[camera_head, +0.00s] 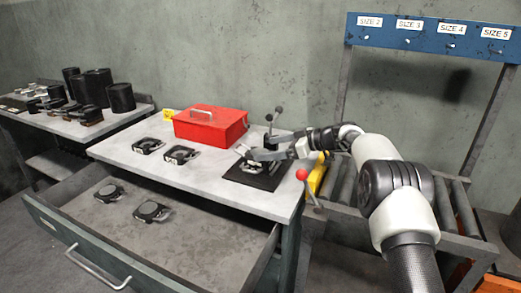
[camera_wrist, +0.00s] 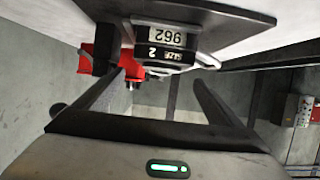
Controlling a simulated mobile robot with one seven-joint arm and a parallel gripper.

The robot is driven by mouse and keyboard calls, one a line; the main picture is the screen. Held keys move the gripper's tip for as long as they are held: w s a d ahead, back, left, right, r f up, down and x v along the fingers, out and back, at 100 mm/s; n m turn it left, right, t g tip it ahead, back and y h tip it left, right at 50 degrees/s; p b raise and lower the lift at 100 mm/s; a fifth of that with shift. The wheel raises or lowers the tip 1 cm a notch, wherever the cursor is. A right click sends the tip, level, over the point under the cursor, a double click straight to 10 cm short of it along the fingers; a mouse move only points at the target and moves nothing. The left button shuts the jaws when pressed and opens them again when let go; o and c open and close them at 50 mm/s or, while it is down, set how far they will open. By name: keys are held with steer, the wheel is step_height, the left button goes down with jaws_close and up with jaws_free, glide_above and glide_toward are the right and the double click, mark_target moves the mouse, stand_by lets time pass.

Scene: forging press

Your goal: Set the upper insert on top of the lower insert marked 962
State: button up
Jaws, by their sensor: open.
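In the wrist view, which is upside down, a dark lower insert marked 962 (camera_wrist: 166,36) sits on a black plate (camera_wrist: 235,18). A dark part labelled SIZE 2 (camera_wrist: 160,56) shows directly against it on the side facing me. I cannot tell whether that part is a separate upper insert. My gripper (camera_wrist: 160,78) is open, its two fingers apart and clear of the stack. In the head view my gripper (camera_head: 275,151) is over the black plate (camera_head: 258,180) at the bench's right end and hides much of what stands there.
A red toolbox (camera_head: 210,125) and two insert-like pieces (camera_head: 147,145) (camera_head: 181,154) are on the bench. Two more (camera_head: 108,192) (camera_head: 152,211) lie in the open drawer (camera_head: 200,245). A red-knobbed lever (camera_head: 302,175) stands by the bench's right edge.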

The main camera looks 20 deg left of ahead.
steer(key=v, duration=0.7)
steer(key=shift+d, duration=0.2)
